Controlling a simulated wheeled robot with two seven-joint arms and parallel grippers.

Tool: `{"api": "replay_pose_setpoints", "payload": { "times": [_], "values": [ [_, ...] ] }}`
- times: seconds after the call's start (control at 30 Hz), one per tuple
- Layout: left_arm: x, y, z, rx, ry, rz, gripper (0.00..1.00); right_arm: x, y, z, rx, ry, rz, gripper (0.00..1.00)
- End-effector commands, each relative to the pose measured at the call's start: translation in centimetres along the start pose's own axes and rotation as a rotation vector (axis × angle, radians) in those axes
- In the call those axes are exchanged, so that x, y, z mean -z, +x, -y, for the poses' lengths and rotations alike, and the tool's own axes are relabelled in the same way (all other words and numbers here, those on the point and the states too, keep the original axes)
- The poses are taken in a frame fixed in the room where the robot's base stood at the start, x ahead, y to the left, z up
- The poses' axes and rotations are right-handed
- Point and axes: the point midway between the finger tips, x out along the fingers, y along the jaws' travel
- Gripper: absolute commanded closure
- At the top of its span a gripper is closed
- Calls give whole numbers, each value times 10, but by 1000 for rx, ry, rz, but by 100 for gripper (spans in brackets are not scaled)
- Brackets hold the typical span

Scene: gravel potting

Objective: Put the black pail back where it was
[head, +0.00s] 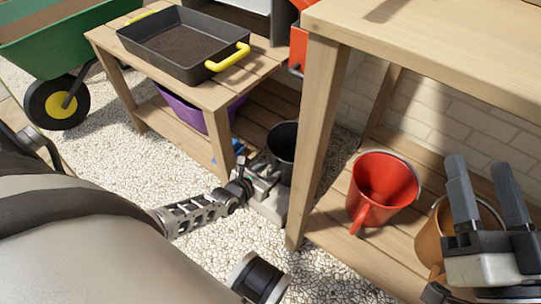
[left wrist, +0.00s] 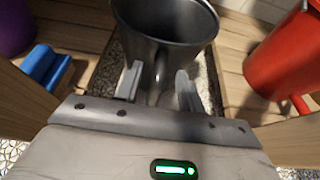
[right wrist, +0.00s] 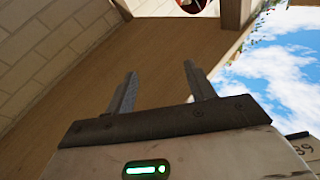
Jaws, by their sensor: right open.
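The black pail (head: 283,142) is upright in the gap between the low bench and the taller bench. Its lower part is hidden by my left gripper in the head view. My left gripper (head: 262,172) is right at the pail's near side. In the left wrist view the pail (left wrist: 165,22) is straight ahead, and its grip strip lies between the two fingers (left wrist: 160,88), with gaps beside it. I cannot see the pail's base. My right gripper (head: 490,185) is open and empty, raised over the taller bench's lower shelf; its spread fingers (right wrist: 160,90) show in the right wrist view.
A red pail (head: 383,190) and an orange-brown pail (head: 440,240) stand on the right bench's lower shelf. A black tray of soil (head: 190,72) sits on the low bench, a purple tub (head: 185,112) below. A green wheelbarrow (head: 50,42) is at left. Gravel lies between.

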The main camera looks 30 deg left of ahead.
Motion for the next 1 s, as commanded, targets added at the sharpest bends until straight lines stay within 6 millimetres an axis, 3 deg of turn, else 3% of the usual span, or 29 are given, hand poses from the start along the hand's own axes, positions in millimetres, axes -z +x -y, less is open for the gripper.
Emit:
{"api": "replay_pose_setpoints", "payload": {
  "times": [0.2,0.4,0.6,1.0],
  "values": [
    [-5,-53,0,1,1,-3,61,-33,-20,9,-67,275,252,45],
    [-3,-88,0,0,0,-1,61,-44,-26,9,-91,266,328,45],
    [-2,-102,0,0,1,1,61,-46,-27,7,-101,233,346,45],
    [-1,-103,0,0,1,1,61,-47,-27,6,-102,228,347,45]
  ]
}}
